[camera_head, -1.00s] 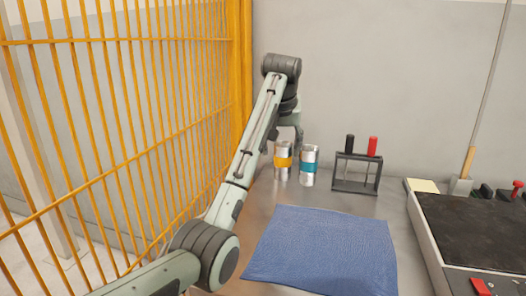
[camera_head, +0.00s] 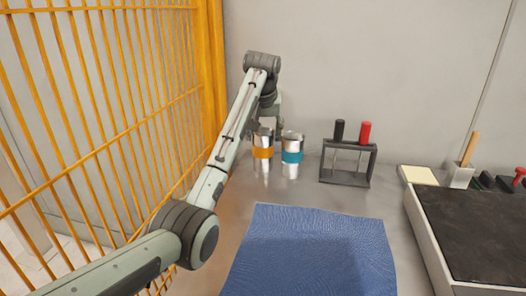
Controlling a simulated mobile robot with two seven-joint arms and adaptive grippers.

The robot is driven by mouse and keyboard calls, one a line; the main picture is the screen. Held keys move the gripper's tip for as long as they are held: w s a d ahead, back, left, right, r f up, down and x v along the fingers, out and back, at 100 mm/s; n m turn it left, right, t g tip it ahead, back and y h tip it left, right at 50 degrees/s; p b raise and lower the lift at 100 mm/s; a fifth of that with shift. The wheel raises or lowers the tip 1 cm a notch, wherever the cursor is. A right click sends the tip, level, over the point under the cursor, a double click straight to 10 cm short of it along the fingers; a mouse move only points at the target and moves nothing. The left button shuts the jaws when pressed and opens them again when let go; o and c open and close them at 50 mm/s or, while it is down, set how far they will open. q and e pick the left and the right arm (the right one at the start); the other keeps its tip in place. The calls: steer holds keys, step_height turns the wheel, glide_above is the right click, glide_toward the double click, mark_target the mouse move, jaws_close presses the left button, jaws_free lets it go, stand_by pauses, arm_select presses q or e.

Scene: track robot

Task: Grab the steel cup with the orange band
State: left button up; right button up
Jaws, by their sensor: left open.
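The steel cup with the orange band (camera_head: 262,153) stands upright on the metal table, towards the back left. A similar steel cup with a teal band (camera_head: 292,156) stands just to its right. My left arm comes in from the left and bends down at the cups. My left gripper (camera_head: 268,125) is at the orange-banded cup's top, partly hidden by my arm and hard to make out. It is open. I cannot tell whether its fingers touch the cup. My right gripper is not in view.
A yellow barred fence (camera_head: 110,110) runs along the left. A dark rack (camera_head: 348,180) with a black-handled and a red-handled tool stands right of the cups. A blue cloth (camera_head: 310,250) lies in front. A dark-topped tray (camera_head: 480,225) is at the right.

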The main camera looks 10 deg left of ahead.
arm_select(q)
steer(key=shift+x, duration=0.95)
steer(key=shift+c, duration=0.3)
steer(key=shift+r, duration=0.1)
steer(key=c, duration=0.7)
